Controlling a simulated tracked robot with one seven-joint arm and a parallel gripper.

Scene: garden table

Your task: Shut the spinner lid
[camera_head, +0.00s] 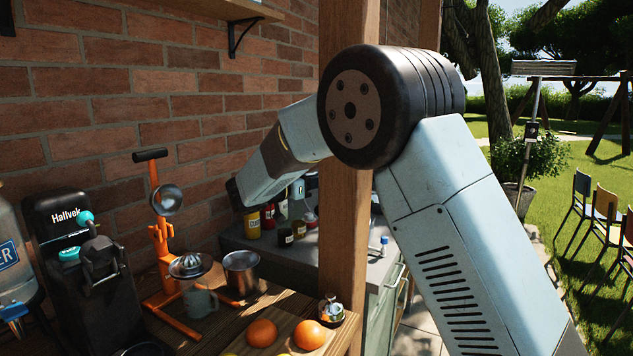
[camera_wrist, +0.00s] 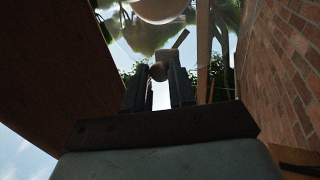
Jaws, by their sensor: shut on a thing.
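My gripper (camera_wrist: 159,92) shows in the wrist view, its two dark fingers shut on a small round knob (camera_wrist: 158,71). The knob is dim, and I cannot tell for sure whether it belongs to the spinner lid. A pale rounded shape (camera_wrist: 160,8) shows at the top edge of the wrist view, beyond the fingertips; I cannot tell what it is. In the head view my gripper is hidden, and I cannot make out the spinner or its lid there.
A wooden post (camera_head: 346,240) stands close by my arm. The wooden table holds an orange press (camera_head: 162,245), a citrus juicer (camera_head: 190,265), a metal pot (camera_head: 241,272), oranges (camera_head: 261,333) and a black machine (camera_head: 75,235). Jars (camera_head: 285,237) stand on a grey counter (camera_head: 355,268) behind, by a brick wall.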

